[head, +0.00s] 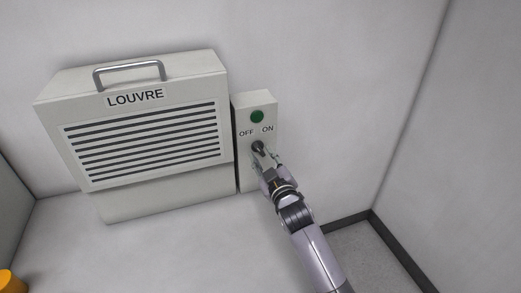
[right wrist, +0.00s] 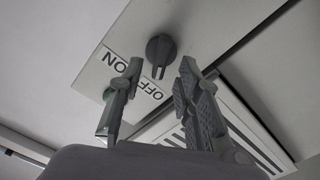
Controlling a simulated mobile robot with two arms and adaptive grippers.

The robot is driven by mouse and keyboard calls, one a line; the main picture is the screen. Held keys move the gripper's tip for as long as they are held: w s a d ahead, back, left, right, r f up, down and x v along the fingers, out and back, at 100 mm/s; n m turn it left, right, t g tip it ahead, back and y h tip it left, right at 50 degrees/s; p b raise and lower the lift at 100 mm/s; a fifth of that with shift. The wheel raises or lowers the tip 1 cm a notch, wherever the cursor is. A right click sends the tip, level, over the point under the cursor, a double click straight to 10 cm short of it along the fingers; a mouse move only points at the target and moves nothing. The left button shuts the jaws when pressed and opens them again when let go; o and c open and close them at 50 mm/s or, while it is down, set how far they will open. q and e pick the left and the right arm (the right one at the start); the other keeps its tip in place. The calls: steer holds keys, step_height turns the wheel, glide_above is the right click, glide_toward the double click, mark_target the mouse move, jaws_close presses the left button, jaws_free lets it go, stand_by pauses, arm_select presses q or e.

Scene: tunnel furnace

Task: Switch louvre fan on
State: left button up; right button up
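The louvre fan (head: 150,195) is a pale box with dark slats, a LOUVRE label and a metal handle on top, at left in the head view. Beside it on the wall is a switch box (head: 243,178) with a green round lamp (head: 257,116), OFF and ON labels, and a dark rotary knob (head: 257,146). My right gripper (head: 264,156) is at the knob, partly covering it. In the right wrist view its fingers (right wrist: 161,64) are open, with the knob (right wrist: 160,48) showing between and just beyond the tips, not clamped. My left gripper is out of view.
The plain wall right of the switch box is clear. A dark skirting (head: 347,221) runs along the floor at the right corner. An orange object (head: 8,282) shows at the bottom left edge.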

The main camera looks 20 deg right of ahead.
mark_target(259, 149)
steer(key=shift+w, duration=1.3)
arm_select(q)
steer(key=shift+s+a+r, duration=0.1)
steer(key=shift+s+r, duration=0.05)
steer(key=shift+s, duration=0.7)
arm_select(e)
steer(key=shift+c, duration=0.4)
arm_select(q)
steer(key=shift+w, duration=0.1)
arm_select(e)
jaws_close()
